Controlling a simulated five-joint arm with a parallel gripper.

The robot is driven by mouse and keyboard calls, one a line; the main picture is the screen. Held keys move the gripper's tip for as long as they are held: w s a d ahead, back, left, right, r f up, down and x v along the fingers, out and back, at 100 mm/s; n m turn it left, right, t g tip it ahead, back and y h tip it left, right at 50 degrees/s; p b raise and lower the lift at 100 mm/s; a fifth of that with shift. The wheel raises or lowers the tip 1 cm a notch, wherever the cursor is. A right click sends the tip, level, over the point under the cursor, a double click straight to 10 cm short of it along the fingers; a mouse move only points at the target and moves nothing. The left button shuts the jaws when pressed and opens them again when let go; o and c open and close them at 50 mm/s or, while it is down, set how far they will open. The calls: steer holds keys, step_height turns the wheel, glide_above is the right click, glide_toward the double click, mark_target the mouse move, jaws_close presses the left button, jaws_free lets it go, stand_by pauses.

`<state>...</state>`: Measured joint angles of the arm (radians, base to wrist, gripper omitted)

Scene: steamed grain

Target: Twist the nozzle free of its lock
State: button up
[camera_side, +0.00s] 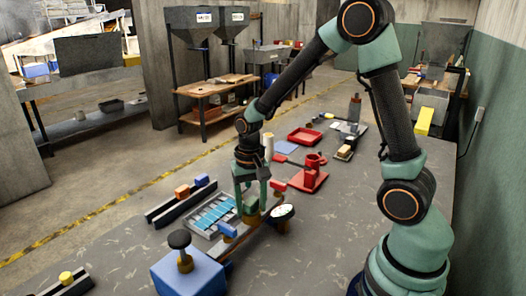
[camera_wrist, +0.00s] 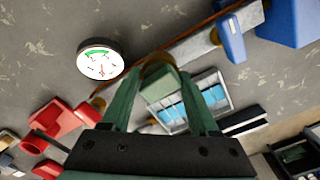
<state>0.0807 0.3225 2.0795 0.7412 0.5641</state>
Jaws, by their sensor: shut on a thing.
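The fitting sits at the grey pipe bar (camera_wrist: 190,48), beside the round white gauge (camera_side: 283,211). The gauge (camera_wrist: 100,60) is at upper left in the wrist view. The lock itself cannot be made out.
A blue valve handle (camera_side: 228,229) and a blue box (camera_side: 187,275) with a dark knob are close in front. A tray of blue strips (camera_side: 199,228) lies left of my gripper. A red stand (camera_side: 312,181) and red tray (camera_side: 305,136) lie behind.

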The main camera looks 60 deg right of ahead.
steer(key=shift+n, duration=1.1)
steer(key=n, duration=0.2)
steer(key=shift+n, duration=0.4)
steer(key=n, duration=0.3)
steer(key=shift+d, duration=0.15)
steer(key=shift+s+n, duration=0.1)
steer(key=shift+n, duration=0.3)
steer(key=shift+n, duration=1)
steer(key=o, duration=1.4)
